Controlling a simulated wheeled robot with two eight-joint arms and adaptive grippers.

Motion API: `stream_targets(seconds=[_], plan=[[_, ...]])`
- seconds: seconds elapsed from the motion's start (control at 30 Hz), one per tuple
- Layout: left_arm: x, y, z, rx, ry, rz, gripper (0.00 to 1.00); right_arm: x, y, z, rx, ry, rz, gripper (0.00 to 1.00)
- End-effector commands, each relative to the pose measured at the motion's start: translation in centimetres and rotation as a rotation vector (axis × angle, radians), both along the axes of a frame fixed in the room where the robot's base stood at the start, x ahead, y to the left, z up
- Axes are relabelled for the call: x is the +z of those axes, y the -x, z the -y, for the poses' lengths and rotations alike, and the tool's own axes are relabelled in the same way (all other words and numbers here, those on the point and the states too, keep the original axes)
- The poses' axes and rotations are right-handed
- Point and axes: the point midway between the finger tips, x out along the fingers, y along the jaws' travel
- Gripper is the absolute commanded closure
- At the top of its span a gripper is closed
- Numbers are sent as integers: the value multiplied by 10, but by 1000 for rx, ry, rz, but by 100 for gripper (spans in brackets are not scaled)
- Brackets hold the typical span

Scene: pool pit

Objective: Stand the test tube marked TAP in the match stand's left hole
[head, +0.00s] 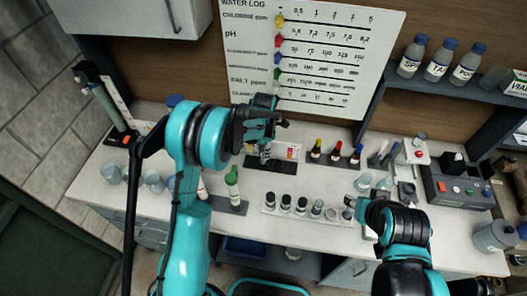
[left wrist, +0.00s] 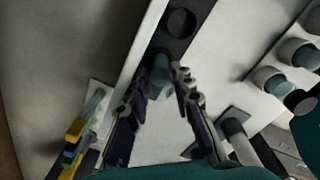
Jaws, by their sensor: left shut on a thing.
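My left gripper (head: 265,152) is over the match stand at the back middle of the counter. The stand is a black base (head: 284,166) with a white colour card (head: 288,150) standing on it. In the left wrist view my left gripper (left wrist: 162,82) is shut on a bluish clear test tube (left wrist: 158,72). Another round hole shows free in the black stand (left wrist: 177,45). The tube's lower end lies over or in the stand; I cannot tell which. Its mark cannot be read. My right gripper (head: 354,207) is by the counter's front right, its fingers too small to judge.
A rack with red, yellow and dark-capped bottles (head: 333,155) stands right of the match stand. A white strip of dark-capped vials (head: 300,207) lies in front. A green-capped bottle (head: 232,185) stands front left. Clear cups (head: 153,181) are farther left.

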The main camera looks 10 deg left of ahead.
Motion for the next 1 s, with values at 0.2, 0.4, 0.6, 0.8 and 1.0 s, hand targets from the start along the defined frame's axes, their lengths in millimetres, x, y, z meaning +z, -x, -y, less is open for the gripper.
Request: stream_targets(seconds=[0.2, 0.4, 0.6, 0.8, 1.0], plan=[[-2, 0, 0, 0, 0, 0, 97, -2, 0, 0, 0, 0, 0, 60], [-4, 0, 0, 0, 0, 0, 97, -4, 0, 0, 0, 0, 0, 60], [-4, 0, 0, 0, -1, 1, 53, -4, 0, 0, 0, 0, 0, 60], [-4, -1, -1, 1, -1, 3, 53, -4, 0, 0, 0, 0, 0, 60], [-4, -2, -1, 1, -1, 4, 53, -4, 0, 0, 0, 0, 0, 60]])
